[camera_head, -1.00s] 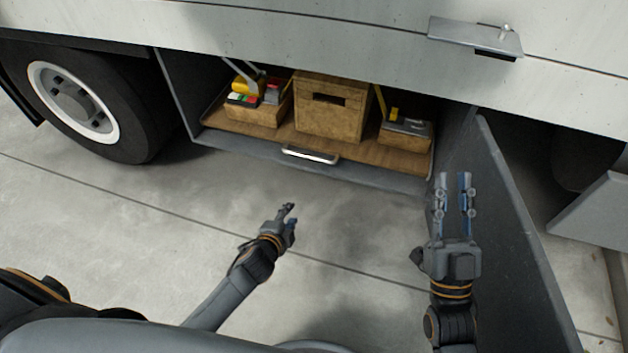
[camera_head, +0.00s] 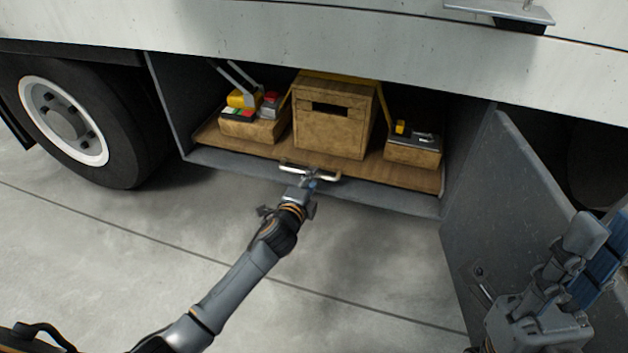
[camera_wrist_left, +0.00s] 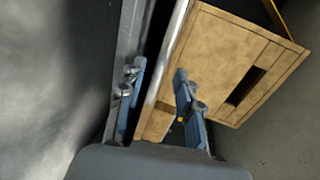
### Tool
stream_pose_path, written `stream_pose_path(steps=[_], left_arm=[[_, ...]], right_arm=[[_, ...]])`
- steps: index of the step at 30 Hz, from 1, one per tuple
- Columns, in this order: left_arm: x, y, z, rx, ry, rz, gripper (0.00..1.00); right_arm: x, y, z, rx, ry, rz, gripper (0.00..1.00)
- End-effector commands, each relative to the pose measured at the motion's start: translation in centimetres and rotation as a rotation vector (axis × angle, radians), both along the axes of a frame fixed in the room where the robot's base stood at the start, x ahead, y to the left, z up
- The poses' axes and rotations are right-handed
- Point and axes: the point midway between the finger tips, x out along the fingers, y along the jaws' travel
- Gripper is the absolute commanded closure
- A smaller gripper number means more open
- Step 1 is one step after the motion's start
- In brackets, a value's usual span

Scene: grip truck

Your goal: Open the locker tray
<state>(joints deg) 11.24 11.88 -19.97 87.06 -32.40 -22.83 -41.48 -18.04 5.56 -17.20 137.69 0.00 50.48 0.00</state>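The locker tray (camera_head: 408,175) is a wooden board inside the open truck locker, with a metal handle (camera_head: 326,178) on its front edge. My left gripper (camera_head: 307,179) is at the handle, overlapping its middle in the head view. In the left wrist view its two fingers (camera_wrist_left: 156,92) stand apart, one on each side of a pale bar (camera_wrist_left: 165,70) that looks like the handle. Whether they touch it I cannot tell. My right gripper (camera_head: 590,255) is at the lower right, in front of the open door, seen side-on with its fingers overlapping.
A large box (camera_head: 330,130) stands mid-tray, with a smaller box (camera_head: 254,125) on the left and another (camera_head: 412,150) on the right. The locker door (camera_head: 500,200) hangs open on the right. A wheel (camera_head: 80,120) is at left. The ground in front is clear.

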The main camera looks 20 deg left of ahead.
Motion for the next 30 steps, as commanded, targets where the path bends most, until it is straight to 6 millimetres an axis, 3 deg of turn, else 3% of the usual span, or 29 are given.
stream_pose_path(steps=[6,17,18,23,30], left_arm=[[2.7,-0.1,-0.7,0.000,0.000,-0.001,0.66],[3.3,-0.1,-0.7,0.000,0.001,-0.001,0.66],[3.3,-0.1,-0.7,-0.001,0.001,-0.001,0.68],[3.3,-0.1,-0.7,-0.001,0.001,0.000,1.00],[3.3,-0.1,-0.7,-0.001,0.001,0.000,1.00]], right_arm=[[0.3,0.1,0.2,-0.003,-0.038,-0.002,0.76],[0.4,0.2,0.6,-0.005,-0.046,-0.003,0.76],[0.4,0.2,0.6,-0.005,-0.046,-0.003,0.76],[0.4,0.2,0.6,-0.005,-0.046,-0.003,0.76],[0.4,0.2,0.6,-0.005,-0.046,-0.002,0.76]])
